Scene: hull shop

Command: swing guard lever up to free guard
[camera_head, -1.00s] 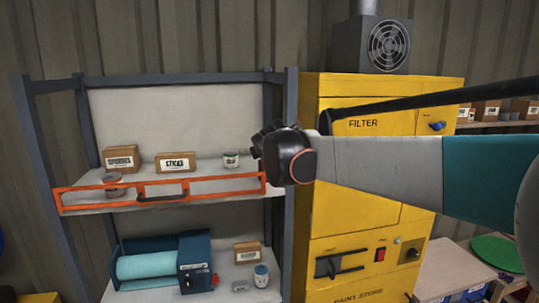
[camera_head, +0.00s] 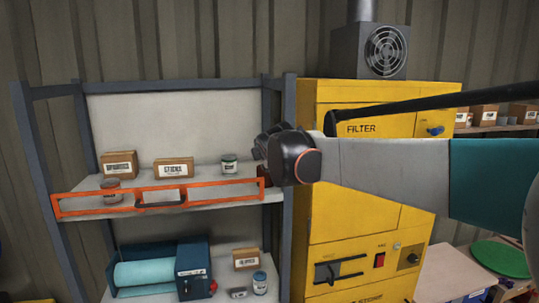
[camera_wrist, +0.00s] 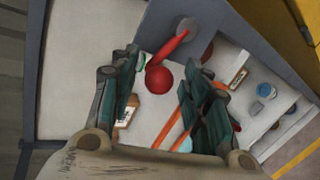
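The guard lever (camera_wrist: 172,60) is red, with a round red knob, and runs from a grey pivot disc on the shelf post in the wrist view. Its knob lies between the spread fingers of my gripper (camera_wrist: 158,72), with gaps visible on both sides. The gripper is open. In the head view my gripper (camera_head: 270,148) is at the right end of the upper shelf, its fingers mostly hidden by my wrist. A small dark red patch shows just below it. The guard (camera_head: 160,197) is an orange frame with a dark handle across the upper shelf's front.
The upper shelf (camera_head: 230,204) holds boxes and tins behind the guard. A teal roller machine (camera_head: 155,270), a box and tins stand on the lower shelf. The grey right post (camera_head: 284,230) is close to my gripper. A yellow cabinet (camera_head: 370,215) stands to the right.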

